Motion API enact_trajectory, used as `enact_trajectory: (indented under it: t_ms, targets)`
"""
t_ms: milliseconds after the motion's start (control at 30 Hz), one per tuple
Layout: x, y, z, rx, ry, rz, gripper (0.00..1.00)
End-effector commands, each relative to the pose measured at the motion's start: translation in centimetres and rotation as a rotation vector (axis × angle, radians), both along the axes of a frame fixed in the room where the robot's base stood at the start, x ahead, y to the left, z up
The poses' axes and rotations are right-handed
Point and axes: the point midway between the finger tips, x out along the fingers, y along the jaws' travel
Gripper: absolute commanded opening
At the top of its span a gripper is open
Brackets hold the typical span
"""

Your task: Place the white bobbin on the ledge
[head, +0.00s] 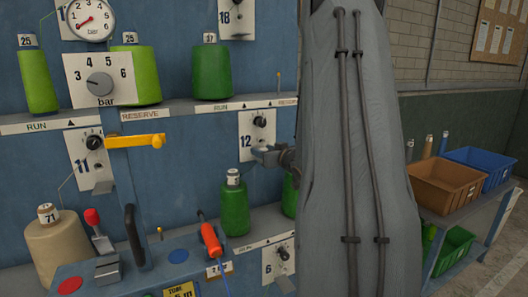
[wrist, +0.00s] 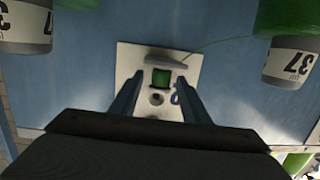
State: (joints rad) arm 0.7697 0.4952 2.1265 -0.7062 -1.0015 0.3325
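No plainly white bobbin shows in either view; the palest one is a beige cone (head: 58,245) labelled 71 at the lower left of the head view. The upper ledge (head: 180,108), marked RUN and RESERVE, crosses the blue wall panel and carries green cones. A lower ledge (head: 252,242) runs beneath, with a green cone (head: 235,208) on it. My gripper (head: 262,154) is beside the dial plate numbered 12, partly hidden by my grey-sleeved arm.
A box with a red-handled lever (head: 94,222), a black handle (head: 133,235) and an orange-handled tool (head: 210,242) stands in front at lower left. A yellow lever (head: 137,141) juts from the panel. Brown (head: 448,187) and blue (head: 484,165) bins sit at right.

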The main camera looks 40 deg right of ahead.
Motion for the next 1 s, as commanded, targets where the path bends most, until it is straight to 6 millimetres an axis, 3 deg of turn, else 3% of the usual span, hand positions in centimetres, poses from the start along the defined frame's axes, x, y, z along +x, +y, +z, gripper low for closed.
enact_trajectory:
  t_ms: [367,800,1000]
  targets:
    - [-0.7,0.1,0.5,-0.001,-0.001,-0.001,0.42]
    - [-8.8,1.5,1.6,-0.001,-0.001,-0.003,0.42]
    - [-11.1,2.0,2.0,-0.001,-0.001,-0.002,0.42]
